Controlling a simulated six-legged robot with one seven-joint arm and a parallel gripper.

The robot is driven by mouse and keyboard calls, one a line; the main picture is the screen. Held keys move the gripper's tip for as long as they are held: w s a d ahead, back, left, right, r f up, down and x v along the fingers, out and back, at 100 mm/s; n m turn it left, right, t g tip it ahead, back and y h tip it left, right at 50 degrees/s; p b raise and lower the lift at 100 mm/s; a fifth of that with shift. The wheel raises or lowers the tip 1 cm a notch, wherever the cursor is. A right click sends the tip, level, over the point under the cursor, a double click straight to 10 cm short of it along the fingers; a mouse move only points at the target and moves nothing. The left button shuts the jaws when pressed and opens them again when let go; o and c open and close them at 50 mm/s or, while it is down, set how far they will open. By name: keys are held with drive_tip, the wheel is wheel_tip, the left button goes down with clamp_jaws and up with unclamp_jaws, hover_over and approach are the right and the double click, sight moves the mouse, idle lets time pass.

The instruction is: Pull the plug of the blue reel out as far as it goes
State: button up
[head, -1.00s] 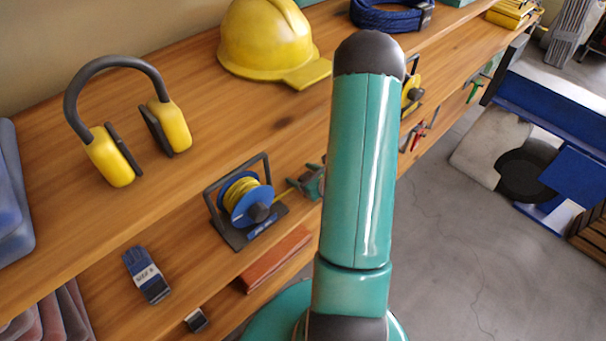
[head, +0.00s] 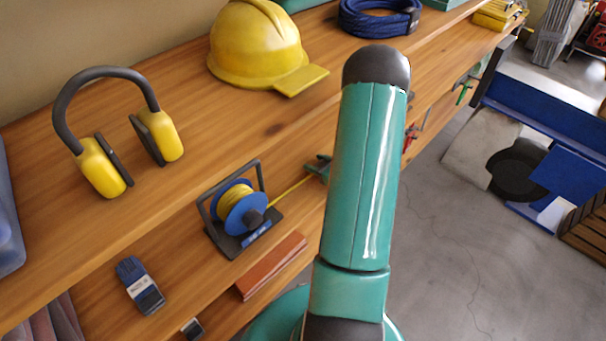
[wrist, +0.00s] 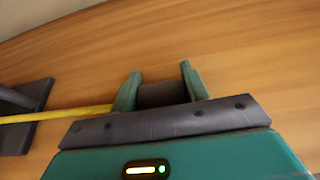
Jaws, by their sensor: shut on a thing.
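The blue reel (head: 240,208), wound with yellow cord, stands in a dark frame on the wooden shelf. Its yellow cord (head: 292,191) runs taut to the right, to my gripper (head: 318,168), which is partly hidden behind my arm in the head view. In the wrist view, the green fingers of my gripper (wrist: 160,72) are shut on the dark plug (wrist: 162,94). The cord (wrist: 70,114) comes in from the left there, and part of the reel's dark frame (wrist: 22,125) shows at the left edge. The plug is apart from the frame.
A blue-grey device (head: 140,285) and a brownish-red flat stack (head: 272,266) lie near the reel. A blue coiled cable (head: 378,18) lies farther back.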

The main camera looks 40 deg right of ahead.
drive_tip(key=d, duration=1)
drive_tip(key=shift+w+d, duration=0.1)
drive_tip(key=shift+w, duration=0.05)
drive_tip(key=shift+d, duration=0.1)
drive_tip(key=o, duration=1.3)
drive_tip(key=shift+o, duration=0.5)
drive_tip(key=v, duration=1.4)
